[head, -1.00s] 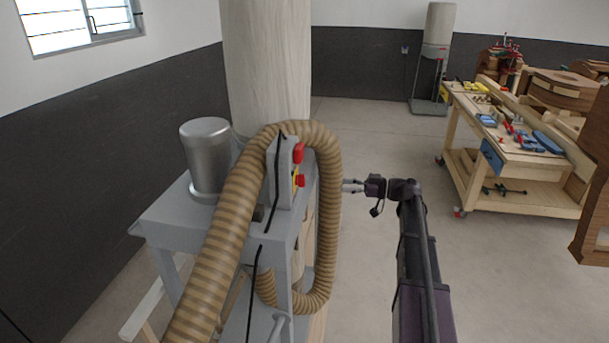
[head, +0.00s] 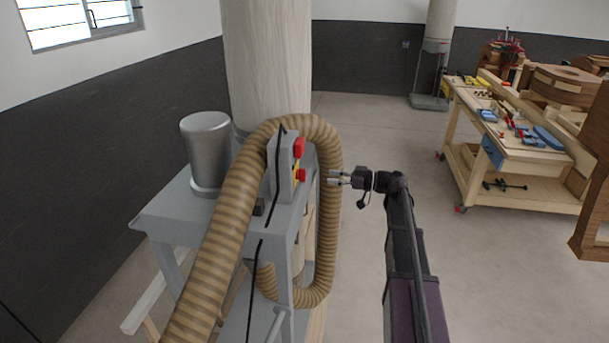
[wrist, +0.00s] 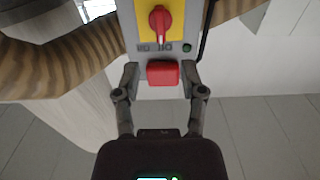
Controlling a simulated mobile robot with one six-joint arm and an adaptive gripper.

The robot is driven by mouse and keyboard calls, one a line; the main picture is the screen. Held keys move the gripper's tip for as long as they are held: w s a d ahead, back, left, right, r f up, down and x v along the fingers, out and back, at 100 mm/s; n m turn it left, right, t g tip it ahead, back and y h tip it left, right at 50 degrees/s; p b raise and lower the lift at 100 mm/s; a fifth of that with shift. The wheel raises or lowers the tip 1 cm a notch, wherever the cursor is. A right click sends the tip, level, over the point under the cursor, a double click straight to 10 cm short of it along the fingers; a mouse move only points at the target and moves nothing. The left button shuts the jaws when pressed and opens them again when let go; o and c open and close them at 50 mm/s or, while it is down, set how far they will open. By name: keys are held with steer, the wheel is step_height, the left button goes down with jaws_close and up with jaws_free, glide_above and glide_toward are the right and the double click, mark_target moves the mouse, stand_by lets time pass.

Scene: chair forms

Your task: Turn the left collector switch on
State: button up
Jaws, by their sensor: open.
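The collector's switch box (head: 285,165) is a grey box on the machine's frame, with red parts on its right side. In the wrist view, a red rotary knob (wrist: 159,22) sits on a yellow plate, its handle upright in the picture. A red block (wrist: 162,73) and a small green button (wrist: 187,47) are also on the panel. My gripper (head: 334,178) is to the right of the box, pointing at it. In the wrist view my gripper (wrist: 160,82) is open, its fingers at either side of the red block; contact cannot be told.
A ribbed tan hose (head: 225,230) loops over and around the switch box, close to my gripper. A metal motor cylinder (head: 206,150) stands behind. A wooden workbench (head: 515,150) is at the right, with clear floor between.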

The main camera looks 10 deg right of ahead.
mark_target(305, 174)
steer(key=x, duration=0.9)
steer(key=shift+a, duration=0.2)
jaws_close()
